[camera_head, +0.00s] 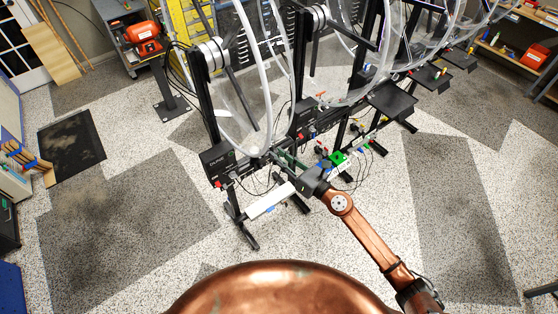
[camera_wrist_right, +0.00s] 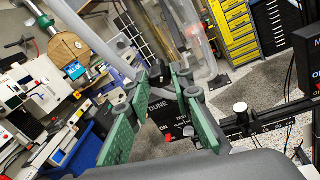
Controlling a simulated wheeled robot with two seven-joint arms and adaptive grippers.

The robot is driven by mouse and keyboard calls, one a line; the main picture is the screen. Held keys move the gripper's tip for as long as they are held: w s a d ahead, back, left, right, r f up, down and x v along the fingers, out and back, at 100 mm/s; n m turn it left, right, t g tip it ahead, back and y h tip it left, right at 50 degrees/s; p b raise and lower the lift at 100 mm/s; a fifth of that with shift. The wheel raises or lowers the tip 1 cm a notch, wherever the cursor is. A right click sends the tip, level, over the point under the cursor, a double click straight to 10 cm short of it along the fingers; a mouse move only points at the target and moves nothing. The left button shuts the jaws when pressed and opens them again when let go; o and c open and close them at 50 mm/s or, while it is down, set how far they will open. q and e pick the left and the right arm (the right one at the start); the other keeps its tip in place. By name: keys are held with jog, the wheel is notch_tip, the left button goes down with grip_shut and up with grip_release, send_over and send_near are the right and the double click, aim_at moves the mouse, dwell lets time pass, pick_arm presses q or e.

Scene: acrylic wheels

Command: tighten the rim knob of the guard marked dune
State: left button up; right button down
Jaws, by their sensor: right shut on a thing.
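The guard marked dune is a clear wheel with a pale rim (camera_head: 283,80) on a black stand. Its black box (camera_head: 217,160) reads DUNE, and the label also shows behind the fingers in the right wrist view (camera_wrist_right: 160,107). My right gripper (camera_head: 280,157) reaches the bottom of this rim. In the right wrist view, its green-padded fingers (camera_wrist_right: 157,88) are shut around a small dark grey rim knob (camera_wrist_right: 139,88), where the pale rim comes down from upper left. The fingers partly hide the knob, so its seating cannot be told. My left gripper is not in view.
More clear wheels on black stands (camera_head: 345,90) line up to the right. A white bar (camera_head: 270,200), cables and small coloured parts surround the stand's foot. An orange machine (camera_head: 146,38) stands behind left. The speckled floor in front is largely open.

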jog(key=shift+w+d+f+m+g+y+b, duration=0.15)
jog(key=shift+m+g+y+b, duration=0.95)
jog(key=shift+b, duration=1.85)
jog(key=shift+w+f+m+g+y+b, duration=0.3)
jog(key=shift+m+y+b, duration=0.45)
jog(key=shift+y+b, duration=1.5)
jog(key=shift+d+f+m+g+y+b, duration=0.1)
jog(key=shift+m+g+y+b, duration=0.65)
jog(key=shift+b, duration=2.9)
jog(key=shift+r+m, duration=0.1)
jog(key=shift+m, duration=0.2)
jog(key=c, duration=1.7)
grip_release()
